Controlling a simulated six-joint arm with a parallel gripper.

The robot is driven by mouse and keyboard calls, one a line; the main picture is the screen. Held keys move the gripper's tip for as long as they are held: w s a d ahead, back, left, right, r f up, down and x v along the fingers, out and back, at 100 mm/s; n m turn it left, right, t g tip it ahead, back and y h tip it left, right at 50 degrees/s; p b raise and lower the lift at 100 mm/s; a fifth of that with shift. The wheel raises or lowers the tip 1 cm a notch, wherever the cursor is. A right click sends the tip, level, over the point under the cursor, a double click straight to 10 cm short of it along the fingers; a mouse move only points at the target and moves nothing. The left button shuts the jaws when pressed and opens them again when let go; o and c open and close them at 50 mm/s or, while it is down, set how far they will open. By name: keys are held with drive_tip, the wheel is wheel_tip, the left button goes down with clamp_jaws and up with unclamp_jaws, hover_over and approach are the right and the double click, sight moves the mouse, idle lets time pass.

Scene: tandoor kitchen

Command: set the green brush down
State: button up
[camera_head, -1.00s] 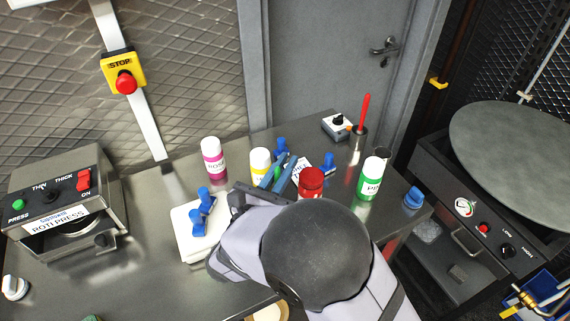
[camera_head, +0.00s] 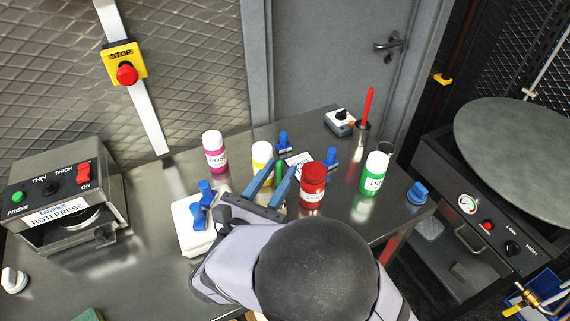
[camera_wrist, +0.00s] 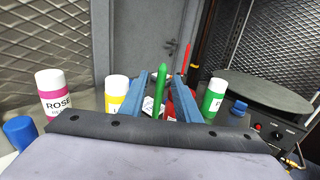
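The green brush (camera_wrist: 160,90) stands roughly upright between my two blue fingers in the wrist view. In the head view only a short piece of the green brush (camera_head: 279,172) shows between the fingers. My gripper (camera_head: 278,170) is open, with a visible gap on both sides of the brush in the wrist view. The foot of the brush is hidden, so I cannot tell what it rests on. A white labelled card (camera_head: 298,161) lies just behind the fingers on the steel table (camera_head: 150,235).
A yellow bottle (camera_head: 262,158) and a red jar (camera_head: 313,183) stand close on either side of my fingers. A pink bottle (camera_head: 215,152), a green-labelled bottle (camera_head: 375,174) and a metal cup (camera_head: 361,134) with a red-handled tool stand around. The roti press (camera_head: 65,200) is left.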

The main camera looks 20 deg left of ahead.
drive_tip(key=s+b, duration=0.1)
drive_tip(key=s, duration=0.6)
drive_tip(key=shift+a, duration=0.35)
drive_tip(key=w+d+f+m+g+h, duration=0.1)
drive_tip(key=d+f+m+g+h, duration=0.2)
drive_tip(key=d, duration=0.5)
drive_tip(key=w+d+f+m+g+h, duration=0.2)
drive_tip(key=d+m+g, duration=0.25)
drive_tip(key=d, duration=0.25)
drive_tip(key=w+d+f+m+g+h, duration=0.1)
drive_tip(key=d+f+m+g+h, duration=0.2)
drive_tip(key=d, duration=0.5)
drive_tip(key=s+d+f+m+g+y, duration=0.3)
drive_tip(key=s+d+f+m+y, duration=0.1)
drive_tip(key=m, duration=0.8)
drive_tip(key=s+d+f+m+g+y, duration=0.3)
drive_tip(key=s+d+m+g+y, duration=0.1)
drive_tip(key=m, duration=0.8)
drive_tip(key=shift+d+f+y, duration=0.35)
drive_tip(key=shift+d+y, duration=0.25)
drive_tip(key=shift+y, duration=0.5)
